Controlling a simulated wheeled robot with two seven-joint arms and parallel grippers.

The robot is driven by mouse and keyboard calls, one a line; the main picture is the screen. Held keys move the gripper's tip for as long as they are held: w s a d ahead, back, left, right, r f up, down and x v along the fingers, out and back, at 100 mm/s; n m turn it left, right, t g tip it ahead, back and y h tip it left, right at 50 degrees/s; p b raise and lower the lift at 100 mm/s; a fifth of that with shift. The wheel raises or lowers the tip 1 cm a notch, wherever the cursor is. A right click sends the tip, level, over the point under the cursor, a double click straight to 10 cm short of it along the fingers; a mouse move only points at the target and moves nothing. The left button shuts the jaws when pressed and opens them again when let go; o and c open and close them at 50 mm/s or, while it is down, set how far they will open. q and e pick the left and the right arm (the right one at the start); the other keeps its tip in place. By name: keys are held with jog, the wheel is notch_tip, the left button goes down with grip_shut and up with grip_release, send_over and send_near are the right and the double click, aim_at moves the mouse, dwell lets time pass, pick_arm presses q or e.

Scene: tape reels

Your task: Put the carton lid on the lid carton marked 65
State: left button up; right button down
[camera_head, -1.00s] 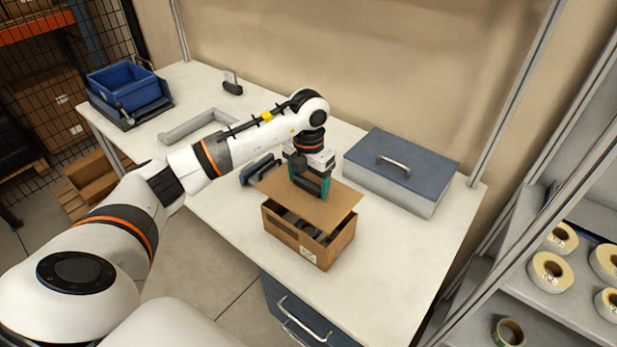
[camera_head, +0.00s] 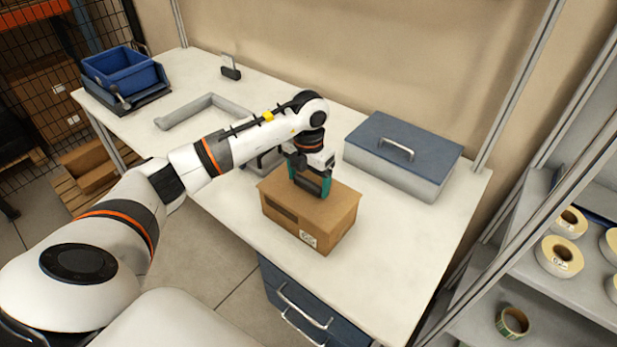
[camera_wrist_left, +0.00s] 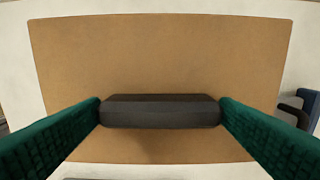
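The brown carton (camera_head: 285,222) stands on the white table, with a slot in its front and a white label (camera_head: 307,238) that seems to read 65. The flat brown carton lid (camera_head: 340,200) lies over its top, roughly lined up with the edges, and hides the inside. My left gripper (camera_head: 311,187) points down over the lid, its teal fingers at both ends of the dark handle. In the left wrist view the fingers press against the ends of this handle (camera_wrist_left: 160,111), with the lid (camera_wrist_left: 160,55) filling most of the view. My right gripper is not in view.
A grey box with a blue lid (camera_head: 415,150) stands right of the carton. A shelf with tape rolls (camera_head: 558,257) is at far right. The table's front edge is close to the carton.

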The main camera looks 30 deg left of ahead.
aim_at(308, 181)
pick_arm(q)
jog(key=shift+o, duration=1.4)
notch_tip(308, 181, up, 12)
jog(key=b, duration=0.2)
jog(key=shift+f, duration=0.1)
